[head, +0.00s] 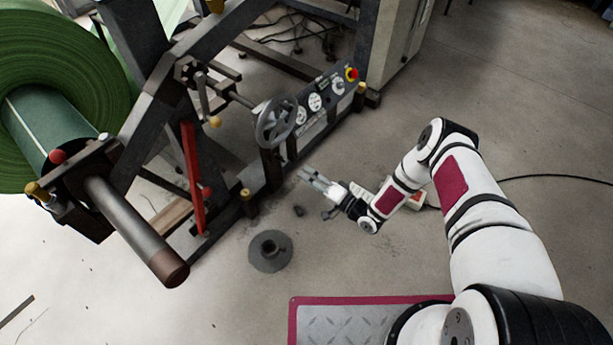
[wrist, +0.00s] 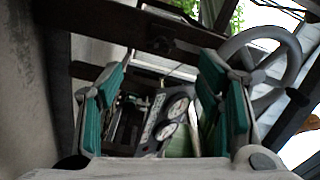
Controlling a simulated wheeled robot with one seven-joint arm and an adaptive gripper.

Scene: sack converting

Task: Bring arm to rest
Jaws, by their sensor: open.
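My arm reaches out from the lower right of the head view, bent at the elbow. My gripper (head: 309,176) is at its end, in front of the machine's control panel (head: 318,103). In the wrist view, my gripper (wrist: 165,105) shows two green-padded fingers spread apart with nothing between them. The control panel (wrist: 168,120) with its dials shows beyond the fingers. A handwheel (wrist: 262,62) stands to the right of the fingers, and I cannot tell how near it is.
The handwheel (head: 277,122) sits on the machine frame, left of the panel. A green roll (head: 60,60) and a steel shaft (head: 135,230) are at left. A round grey base (head: 270,251) stands on the floor. Open floor lies at right, crossed by a black cable (head: 550,177).

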